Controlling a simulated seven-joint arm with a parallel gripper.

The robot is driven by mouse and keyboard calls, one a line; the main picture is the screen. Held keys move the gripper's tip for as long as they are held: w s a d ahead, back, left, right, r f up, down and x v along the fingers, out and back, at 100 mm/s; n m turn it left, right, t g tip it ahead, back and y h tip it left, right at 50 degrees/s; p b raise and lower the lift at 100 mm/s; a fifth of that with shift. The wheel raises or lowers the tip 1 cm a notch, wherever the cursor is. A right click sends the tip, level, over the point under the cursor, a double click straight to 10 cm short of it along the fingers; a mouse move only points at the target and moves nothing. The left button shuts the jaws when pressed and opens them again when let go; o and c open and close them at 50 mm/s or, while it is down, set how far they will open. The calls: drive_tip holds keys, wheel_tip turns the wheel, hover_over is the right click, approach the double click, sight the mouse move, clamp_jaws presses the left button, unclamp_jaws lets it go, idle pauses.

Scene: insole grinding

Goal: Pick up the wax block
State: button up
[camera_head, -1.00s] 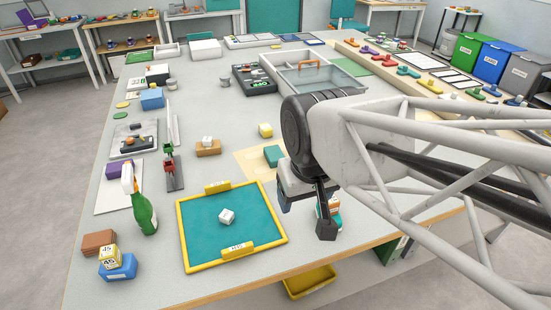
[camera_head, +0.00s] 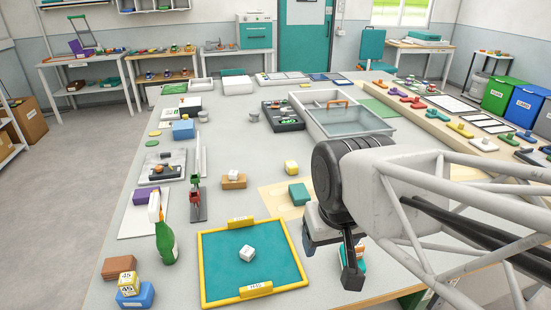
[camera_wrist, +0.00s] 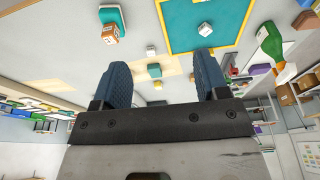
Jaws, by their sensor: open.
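I cannot tell for sure which small block is the wax block. A white cube (camera_head: 247,253) sits on the teal mat with a yellow frame (camera_head: 204,268); it also shows in the wrist view (camera_wrist: 205,29). A pale yellow cube (camera_head: 291,167) stands behind a teal block (camera_head: 299,194). A yellow cube marked 45 (camera_head: 129,284) sits on a blue block (camera_head: 141,298). A cube with an orange face (camera_wrist: 110,33) sits on a teal block, partly hidden by my gripper in the head view. My gripper (camera_head: 332,258) is open and empty above the table, right of the mat.
A green spray bottle (camera_head: 166,241) stands left of the mat. A brown block (camera_head: 119,267) lies near the front left. A wooden block with a white piece on top (camera_head: 234,180) is behind the mat. A clear-lidded case (camera_head: 350,121) stands farther back.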

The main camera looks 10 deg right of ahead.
drive_tip(key=o, duration=0.6)
drive_tip(key=n+g+h, duration=0.3)
drive_tip(key=n+h, duration=0.7)
drive_tip(key=n, duration=0.4)
hover_over(287, 164)
drive_tip(key=s+a, duration=0.4)
drive_tip(key=s, duration=1)
wheel_tip(287, 164, down, 13)
drive_tip(key=w+f+n+h, duration=0.1)
drive_tip(key=w+f, duration=0.3)
drive_tip(key=f, duration=0.1)
drive_tip(key=w+f+n+t+h, duration=0.1)
drive_tip(key=w+f+n, duration=0.1)
drive_tip(key=w+f, duration=0.3)
drive_tip(key=w+f+n+h, duration=0.1)
drive_tip(key=w+f+n, duration=0.1)
drive_tip(key=w+f, duration=0.2)
drive_tip(key=shift+w+a+f+t, duration=0.1)
drive_tip(key=shift+w+f+t, duration=0.15)
drive_tip(key=shift+f+t, duration=0.2)
